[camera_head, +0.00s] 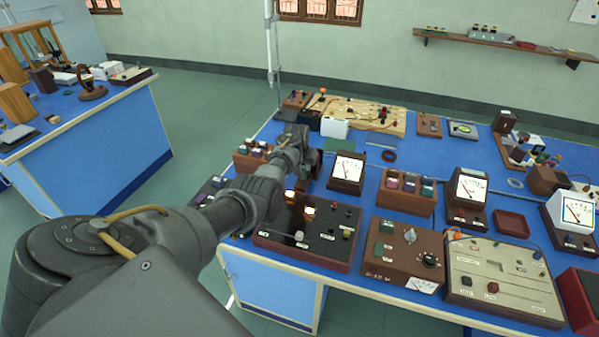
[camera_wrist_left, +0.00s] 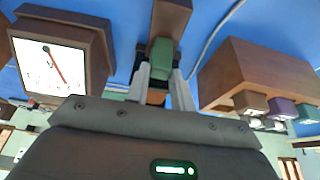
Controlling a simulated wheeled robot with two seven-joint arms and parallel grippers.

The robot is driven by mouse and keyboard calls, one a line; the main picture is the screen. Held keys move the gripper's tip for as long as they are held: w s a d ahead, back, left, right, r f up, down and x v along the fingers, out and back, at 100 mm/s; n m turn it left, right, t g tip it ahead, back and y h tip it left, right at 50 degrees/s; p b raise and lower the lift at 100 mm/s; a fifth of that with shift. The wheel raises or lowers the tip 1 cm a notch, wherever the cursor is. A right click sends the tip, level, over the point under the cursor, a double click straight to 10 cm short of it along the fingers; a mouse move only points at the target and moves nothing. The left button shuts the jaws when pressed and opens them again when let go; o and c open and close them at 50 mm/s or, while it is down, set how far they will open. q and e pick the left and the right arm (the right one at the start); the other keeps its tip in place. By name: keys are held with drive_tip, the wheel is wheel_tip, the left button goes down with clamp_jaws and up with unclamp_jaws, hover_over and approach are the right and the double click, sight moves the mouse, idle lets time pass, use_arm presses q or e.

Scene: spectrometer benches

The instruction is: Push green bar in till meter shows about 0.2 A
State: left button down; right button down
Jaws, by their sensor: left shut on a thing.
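My left gripper (camera_head: 302,163) is reached out over the blue bench, just left of a white-faced meter in a brown case (camera_head: 347,170). In the left wrist view, its two pale fingers (camera_wrist_left: 160,82) are shut on the green bar (camera_wrist_left: 161,58). The green bar meets a brown wooden block (camera_wrist_left: 171,16) at its far end. The meter (camera_wrist_left: 50,66) appears upside down in the left wrist view, with a red needle slanted across its scale; the numbers are too small to read. My right gripper is out of view.
A brown block with coloured terminals (camera_wrist_left: 258,80) stands close beside the gripper. A black-topped box with lit lamps (camera_head: 310,230) lies near my forearm. A wooden board with wires (camera_head: 365,112) is behind. Boxes and meters crowd the right side.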

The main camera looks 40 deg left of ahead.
use_arm(q)
drive_tip(key=shift+w+a+r, duration=0.1)
drive_tip(key=shift+w+r, duration=0.05)
drive_tip(key=shift+w, duration=0.05)
drive_tip(key=shift+w+a+f, duration=0.1)
drive_tip(key=shift+w+f, duration=0.1)
drive_tip(key=shift+w, duration=0.1)
drive_tip(key=c, duration=1.5)
unclamp_jaws()
drive_tip(key=shift+o, duration=1.2)
drive_tip(key=shift+s, duration=0.1)
drive_tip(key=shift+o, duration=0.3)
drive_tip(key=shift+r, duration=0.35)
drive_tip(key=v, duration=1)
drive_tip(key=shift+s, duration=0.2)
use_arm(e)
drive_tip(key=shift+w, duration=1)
use_arm(q)
drive_tip(key=shift+r, duration=0.1)
